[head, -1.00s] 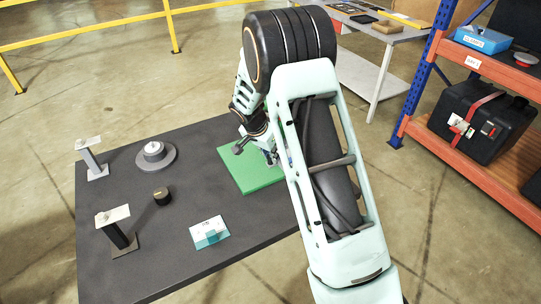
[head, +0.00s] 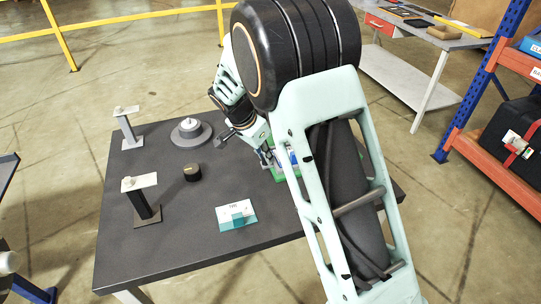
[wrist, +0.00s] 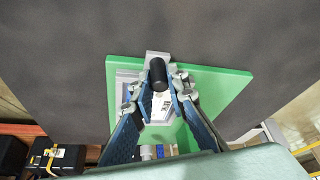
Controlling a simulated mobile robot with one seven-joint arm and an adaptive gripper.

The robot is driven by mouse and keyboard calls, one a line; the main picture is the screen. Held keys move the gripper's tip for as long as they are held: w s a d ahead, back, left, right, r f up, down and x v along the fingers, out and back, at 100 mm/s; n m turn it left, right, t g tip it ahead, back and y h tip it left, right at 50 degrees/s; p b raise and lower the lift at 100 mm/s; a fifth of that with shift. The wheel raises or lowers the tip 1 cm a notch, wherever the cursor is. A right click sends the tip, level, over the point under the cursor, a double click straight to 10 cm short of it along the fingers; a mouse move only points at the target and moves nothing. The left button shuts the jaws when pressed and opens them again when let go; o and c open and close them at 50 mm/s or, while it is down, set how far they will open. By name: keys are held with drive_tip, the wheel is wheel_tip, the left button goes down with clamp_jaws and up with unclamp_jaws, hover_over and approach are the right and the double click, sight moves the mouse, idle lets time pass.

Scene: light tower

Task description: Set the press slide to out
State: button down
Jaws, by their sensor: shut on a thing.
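The press slide shows in the wrist view as a grey-white mechanism (wrist: 127,86) on a green plate (wrist: 222,84), with an upright black handle (wrist: 158,72). My gripper (wrist: 160,92) is over the plate, its blue-padded fingers closed in on either side of the handle and shut on it. The fingers hide part of the slide, so I cannot tell its exact position. In the head view my gripper (head: 267,156) is low over the table's right part, and my arm hides most of the plate and the slide.
The dark table (head: 180,232) also bears a round grey dial base (head: 190,133), a black knob (head: 192,173), two posts with light tops (head: 126,112) (head: 140,183) and a teal block with a label (head: 236,215). An orange shelf rack (head: 495,170) stands at the right.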

drive_tip(key=shift+a, duration=0.3)
drive_tip(key=c, duration=2.2)
unclamp_jaws()
drive_tip(key=shift+s, duration=0.1)
drive_tip(key=shift+o, duration=0.2)
drive_tip(key=shift+r, duration=0.3)
drive_tip(key=v, duration=1.1)
drive_tip(key=shift+s+a+r, duration=0.15)
